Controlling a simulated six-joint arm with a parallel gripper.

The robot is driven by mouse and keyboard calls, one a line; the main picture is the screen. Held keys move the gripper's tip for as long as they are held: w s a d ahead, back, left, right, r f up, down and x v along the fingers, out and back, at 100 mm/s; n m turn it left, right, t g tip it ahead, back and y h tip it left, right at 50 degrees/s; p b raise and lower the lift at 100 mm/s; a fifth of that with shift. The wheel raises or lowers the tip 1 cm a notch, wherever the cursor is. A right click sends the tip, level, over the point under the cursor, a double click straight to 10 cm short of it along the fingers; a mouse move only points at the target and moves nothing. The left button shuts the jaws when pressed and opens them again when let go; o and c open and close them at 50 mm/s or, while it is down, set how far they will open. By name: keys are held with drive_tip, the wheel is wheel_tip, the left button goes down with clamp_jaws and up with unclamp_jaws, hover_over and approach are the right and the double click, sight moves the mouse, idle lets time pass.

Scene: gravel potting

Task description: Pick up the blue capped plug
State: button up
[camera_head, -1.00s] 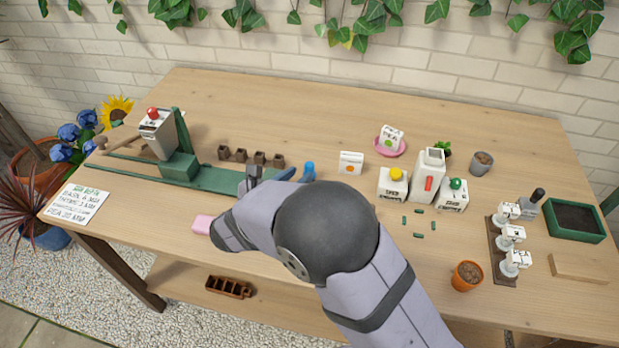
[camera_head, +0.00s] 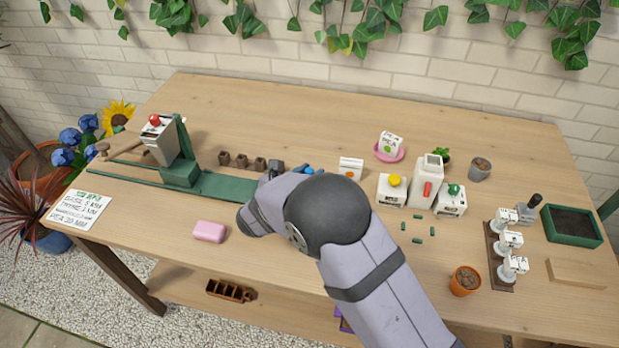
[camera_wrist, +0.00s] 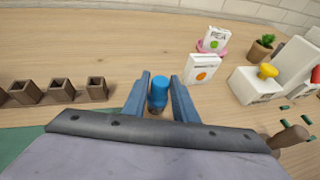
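The blue capped plug (camera_wrist: 158,92) stands upright on the table in the wrist view, with a bright blue cap and a darker lower part. My gripper (camera_wrist: 158,84) is open, with one blue finger on each side of the plug and a gap visible at least on the right. In the head view the blue cap (camera_head: 309,170) shows only partly, just beyond my gripper (camera_head: 290,170). My wrist and hand hide the rest of it there.
Several small brown pots (camera_head: 242,160) stand left of the plug beside the green rail (camera_head: 225,187). A white card with an orange dot (camera_head: 350,167) stands close to its right. A pink block (camera_head: 209,231) lies near the front. White boxes (camera_head: 391,190) stand further right.

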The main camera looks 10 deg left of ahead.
sight(309, 170)
drive_tip(key=shift+c, duration=0.5)
clamp_jaws()
wheel_tip(309, 170, up, 10)
drive_tip(key=shift+b, duration=0.35)
